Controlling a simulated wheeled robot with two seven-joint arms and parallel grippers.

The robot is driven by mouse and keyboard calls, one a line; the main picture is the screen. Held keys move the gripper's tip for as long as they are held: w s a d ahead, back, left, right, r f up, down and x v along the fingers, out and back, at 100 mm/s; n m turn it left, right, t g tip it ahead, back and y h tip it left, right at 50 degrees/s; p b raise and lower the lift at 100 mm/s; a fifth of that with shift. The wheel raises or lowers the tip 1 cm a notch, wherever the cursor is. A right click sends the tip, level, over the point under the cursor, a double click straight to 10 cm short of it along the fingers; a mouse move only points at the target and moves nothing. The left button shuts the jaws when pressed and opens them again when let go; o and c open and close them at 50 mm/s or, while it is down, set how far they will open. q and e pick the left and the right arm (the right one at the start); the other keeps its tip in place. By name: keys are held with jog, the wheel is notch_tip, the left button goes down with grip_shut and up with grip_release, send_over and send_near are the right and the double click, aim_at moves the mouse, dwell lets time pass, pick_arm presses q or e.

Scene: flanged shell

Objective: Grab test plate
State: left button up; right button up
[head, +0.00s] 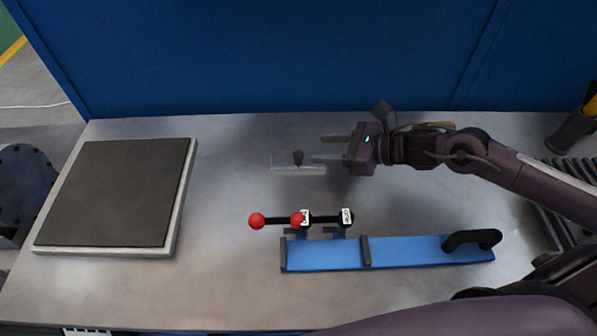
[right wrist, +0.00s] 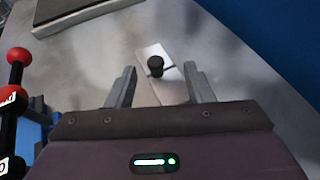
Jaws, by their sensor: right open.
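The test plate (head: 286,169) looks like a small clear plate with a dark round knob (head: 298,157) on top. It lies on the table, left of my right gripper. My right gripper (head: 326,149) is open and points left, its fingers close to the plate's right end. In the right wrist view the plate (right wrist: 153,53) and its black knob (right wrist: 155,66) show ahead of and between the open fingertips (right wrist: 163,75). Nothing is held between the fingers. My left gripper is not in view.
A dark square pad on a light base (head: 115,190) fills the table's left. A blue bar with a black handle (head: 400,254) and red-balled levers (head: 275,220) lie in front of the plate. A blue wall (head: 270,60) closes the back. Bare table surrounds the plate.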

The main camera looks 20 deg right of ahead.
aim_at(300, 154)
jog(key=shift+x, duration=1.25)
jog(key=x, duration=0.1)
jog(key=p+x, duration=0.1)
jog(key=x, duration=0.1)
jog(key=f+x, duration=0.1)
jog(key=x, duration=0.1)
jog(key=shift+s+p, duration=0.35)
jog(key=shift+w+a+f, duration=0.15)
jog(key=shift+a+f, duration=0.05)
jog(key=shift+f, duration=0.05)
grip_shut()
jog(key=shift+r, duration=0.15)
